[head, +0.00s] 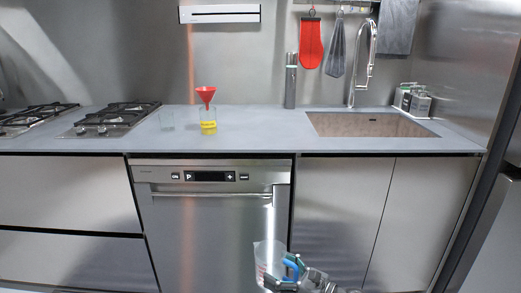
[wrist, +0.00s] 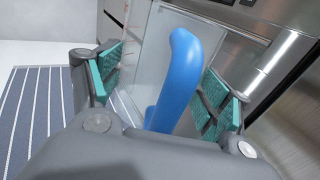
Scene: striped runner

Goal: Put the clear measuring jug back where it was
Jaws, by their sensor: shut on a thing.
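The clear measuring jug (head: 266,257) is at the bottom of the head view, in front of the dishwasher and below counter height. It has faint red markings and a blue handle. My gripper (head: 292,269) is shut on the blue handle. In the wrist view, the handle (wrist: 181,72) stands between the teal finger pads of my gripper (wrist: 163,88), and the jug's clear wall (wrist: 142,55) shows behind it. The lower part of the jug is cut off or hidden in both views.
The grey counter (head: 255,143) has free room between the funnel and the sink (head: 365,124). A red funnel (head: 206,94) sits on a clear vessel with yellow contents (head: 208,127). A bottle (head: 291,82) stands behind.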

